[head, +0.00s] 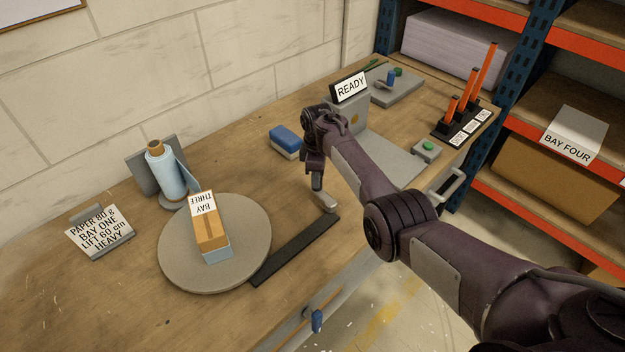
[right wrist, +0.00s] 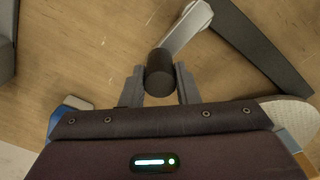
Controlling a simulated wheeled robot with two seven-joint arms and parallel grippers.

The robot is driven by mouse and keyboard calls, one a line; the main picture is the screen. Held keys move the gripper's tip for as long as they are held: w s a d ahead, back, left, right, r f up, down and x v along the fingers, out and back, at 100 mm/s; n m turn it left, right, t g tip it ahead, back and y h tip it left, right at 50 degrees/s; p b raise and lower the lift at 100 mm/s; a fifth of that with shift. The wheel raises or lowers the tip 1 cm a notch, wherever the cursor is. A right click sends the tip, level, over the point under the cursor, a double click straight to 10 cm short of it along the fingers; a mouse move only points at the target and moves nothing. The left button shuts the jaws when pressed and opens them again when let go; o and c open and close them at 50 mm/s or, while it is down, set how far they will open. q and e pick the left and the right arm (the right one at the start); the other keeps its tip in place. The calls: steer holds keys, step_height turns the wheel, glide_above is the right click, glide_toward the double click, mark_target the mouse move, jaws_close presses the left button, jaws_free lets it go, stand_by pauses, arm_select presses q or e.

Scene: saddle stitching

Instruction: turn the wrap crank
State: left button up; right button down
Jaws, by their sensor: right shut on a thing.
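The wrap crank shows as a light grey arm (head: 326,202) beside the black bar (head: 295,250) that runs to the round turntable (head: 172,262). In the right wrist view its black knob (right wrist: 159,77) stands between my fingers, and the grey arm (right wrist: 187,30) leads up and right from it. My right gripper (head: 317,187) points down and is shut on the knob; it hides most of the knob in the head view. A box (head: 212,236) labelled BAY THREE, with blue at its lower part, sits on the turntable. My left gripper is not in view.
A roll of blue film (head: 165,172) stands behind the turntable. A blue and white block (head: 286,141) lies behind my right gripper. A READY sign (head: 350,87) stands beyond. My right arm spans the bench's right side. A blue handle (head: 317,320) hangs at the front edge.

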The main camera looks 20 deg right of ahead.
steer(key=shift+w+d+m, duration=0.15)
steer(key=shift+d+m, duration=0.45)
steer(key=shift+m, duration=0.4)
steer(key=shift+s+d+m+p, duration=0.2)
steer(key=shift+d+m+p, duration=0.2)
steer(key=shift+d+m, duration=0.7)
steer(key=shift+s+d+m+p, duration=0.15)
steer(key=shift+d+m+p, duration=0.3)
steer(key=shift+m, duration=1.25)
steer(key=shift+s+d+m+p, duration=0.2)
steer(key=shift+d+m+p, duration=0.2)
steer(key=shift+d+m, duration=0.7)
steer(key=shift+a+m, duration=0.35)
steer(key=shift+m, duration=0.05)
steer(key=c, duration=1.1)
jaws_free()
